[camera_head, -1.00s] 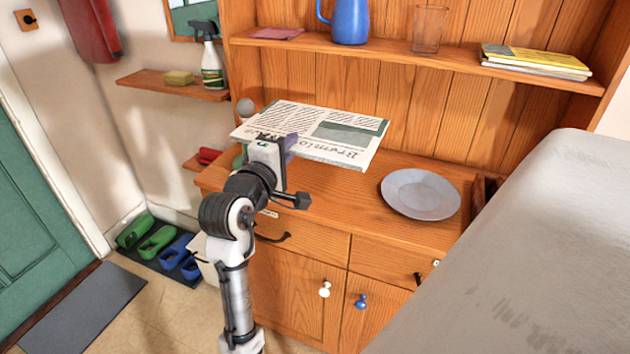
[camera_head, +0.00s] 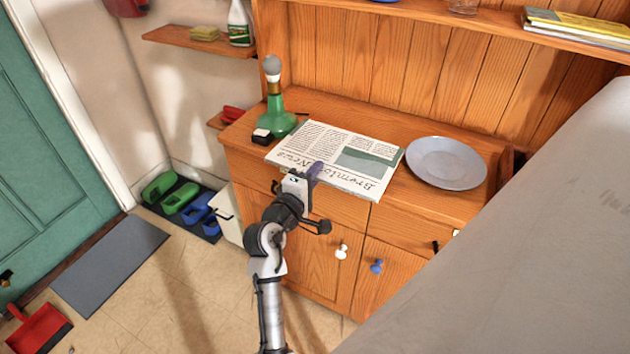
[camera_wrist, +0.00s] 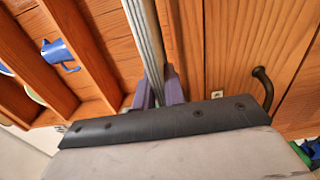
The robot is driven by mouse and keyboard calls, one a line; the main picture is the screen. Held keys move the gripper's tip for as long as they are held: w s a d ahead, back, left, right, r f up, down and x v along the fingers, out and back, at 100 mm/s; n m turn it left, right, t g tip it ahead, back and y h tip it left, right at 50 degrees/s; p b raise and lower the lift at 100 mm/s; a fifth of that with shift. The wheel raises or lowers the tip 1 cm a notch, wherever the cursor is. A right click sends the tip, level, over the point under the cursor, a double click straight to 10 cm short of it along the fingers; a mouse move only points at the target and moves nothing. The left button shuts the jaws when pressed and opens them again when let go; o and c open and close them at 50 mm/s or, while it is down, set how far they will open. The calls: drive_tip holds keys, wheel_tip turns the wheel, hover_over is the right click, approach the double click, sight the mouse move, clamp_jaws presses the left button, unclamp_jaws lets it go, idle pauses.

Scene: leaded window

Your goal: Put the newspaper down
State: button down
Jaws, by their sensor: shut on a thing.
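The folded newspaper (camera_head: 335,152) is level, print side up, at about the height of the wooden dresser top (camera_head: 420,205). Its near edge reaches out past the dresser's front edge. I cannot tell whether its underside touches the wood. My gripper (camera_head: 314,174) is shut on the newspaper's near edge from the front. In the wrist view, the purple fingers (camera_wrist: 160,88) pinch the newspaper (camera_wrist: 143,35), which shows edge-on as a pale layered strip.
A grey plate (camera_head: 446,164) lies close to the newspaper's right edge. A green bottle (camera_head: 277,112) and a small black-and-white object (camera_head: 262,136) stand at its left. Drawers and doors with knobs (camera_head: 341,251) are below. A large grey surface (camera_head: 520,240) fills the right.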

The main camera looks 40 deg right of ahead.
drive_tip(key=shift+f, duration=1.2)
drive_tip(key=shift+f, duration=0.1)
drive_tip(key=shift+f, duration=0.15)
drive_tip(key=c, duration=1.5)
unclamp_jaws()
drive_tip(key=b+v, duration=0.3)
drive_tip(key=v, duration=0.9)
